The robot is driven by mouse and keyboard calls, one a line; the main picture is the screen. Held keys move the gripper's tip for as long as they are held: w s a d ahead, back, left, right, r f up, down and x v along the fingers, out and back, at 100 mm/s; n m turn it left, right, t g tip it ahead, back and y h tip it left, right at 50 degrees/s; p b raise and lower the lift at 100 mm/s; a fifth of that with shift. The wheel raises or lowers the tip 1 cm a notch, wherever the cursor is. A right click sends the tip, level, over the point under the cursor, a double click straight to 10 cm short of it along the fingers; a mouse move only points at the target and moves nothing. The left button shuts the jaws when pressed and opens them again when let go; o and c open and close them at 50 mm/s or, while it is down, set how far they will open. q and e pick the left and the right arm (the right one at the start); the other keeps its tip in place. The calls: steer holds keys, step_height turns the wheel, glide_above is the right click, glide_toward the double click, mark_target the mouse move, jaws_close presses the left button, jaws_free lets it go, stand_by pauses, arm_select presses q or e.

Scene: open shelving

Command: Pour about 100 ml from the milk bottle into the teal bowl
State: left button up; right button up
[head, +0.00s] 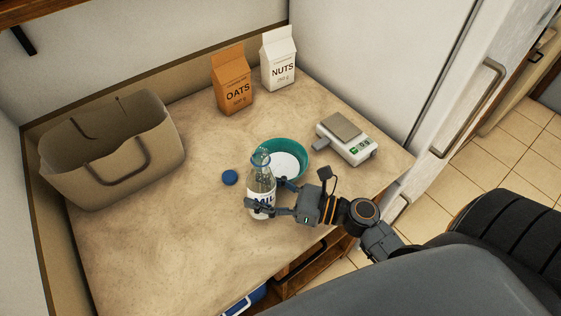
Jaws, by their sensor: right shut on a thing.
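The milk bottle (258,182) is clear with a white label and an open top. It is upright, or nearly so, in front of the teal bowl, and its neck overlaps the bowl's left edge in the picture. My right gripper (267,194) is shut on the bottle's body from the right. I cannot tell whether the bottle's base touches the counter. The teal bowl (297,147) stands on the counter with a white surface inside. Part of its front is hidden by the bottle and gripper. My left gripper is not in view.
A blue cap (230,177) lies left of the bottle. A scale (346,142) stands right of the bowl. An oats carton (232,82) and a nuts carton (279,58) stand at the back. A beige bag (75,187) is at the left. The counter's front left is clear.

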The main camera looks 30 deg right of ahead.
steer(key=shift+d+n, duration=0.1)
steer(key=shift+n, duration=0.6)
stand_by(1.2)
